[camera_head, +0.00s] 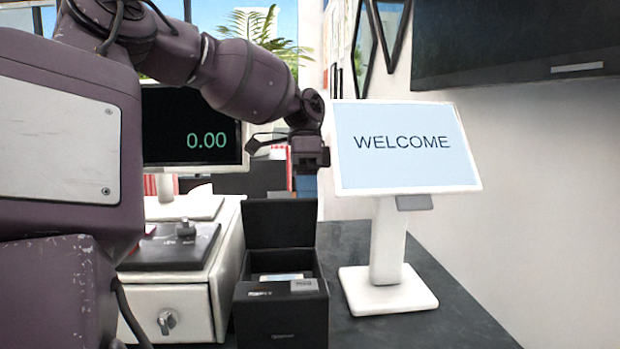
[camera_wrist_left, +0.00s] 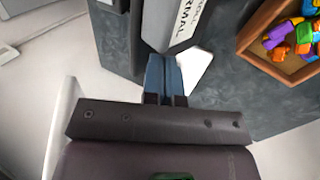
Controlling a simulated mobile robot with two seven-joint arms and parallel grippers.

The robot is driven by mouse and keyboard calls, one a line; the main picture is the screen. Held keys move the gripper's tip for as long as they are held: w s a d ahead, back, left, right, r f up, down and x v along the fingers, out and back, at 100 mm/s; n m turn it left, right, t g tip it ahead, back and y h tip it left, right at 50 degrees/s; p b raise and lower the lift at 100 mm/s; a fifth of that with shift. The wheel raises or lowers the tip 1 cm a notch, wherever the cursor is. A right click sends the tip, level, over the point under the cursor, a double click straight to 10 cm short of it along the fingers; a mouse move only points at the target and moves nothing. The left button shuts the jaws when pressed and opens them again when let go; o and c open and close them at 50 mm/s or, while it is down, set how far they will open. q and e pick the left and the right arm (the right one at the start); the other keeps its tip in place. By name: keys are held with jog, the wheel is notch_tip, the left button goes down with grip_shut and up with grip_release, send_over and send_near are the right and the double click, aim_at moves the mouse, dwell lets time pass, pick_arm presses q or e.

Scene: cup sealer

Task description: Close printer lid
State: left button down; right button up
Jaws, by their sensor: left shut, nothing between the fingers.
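The black printer (camera_head: 280,312) stands on the counter in the head view, with its lid (camera_head: 280,223) raised upright and its inside showing. A light paper or label shows inside it. My left gripper (camera_head: 305,187) is above the lid's top edge, near its right corner, pointing down. Its fingers are shut with nothing between them. They also show in the left wrist view (camera_wrist_left: 165,78), close to a grey piece with printed letters (camera_wrist_left: 178,22). I cannot tell whether the fingertips touch anything. My right gripper is not in view.
A WELCOME screen (camera_head: 405,146) on a white stand is right of the printer. A white cash drawer (camera_head: 170,300) and a 0.00 display (camera_head: 195,130) are left. The wrist view shows a wooden tray (camera_wrist_left: 257,28) with colourful pieces. Dark counter (camera_head: 430,325) is bare at front right.

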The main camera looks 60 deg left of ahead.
pick_arm(q)
jog(key=shift+s+d+f+p, duration=0.2)
jog(key=shift+s+d, duration=0.15)
jog(key=shift+d, duration=0.2)
jog(key=shift+s+d+f+p, duration=0.1)
jog(key=shift+s+d+p, duration=0.15)
jog(key=shift+d, duration=0.3)
jog(key=shift+r, duration=0.15)
jog(key=v, duration=1)
jog(key=shift+a+r, duration=0.15)
jog(key=shift+r, duration=0.1)
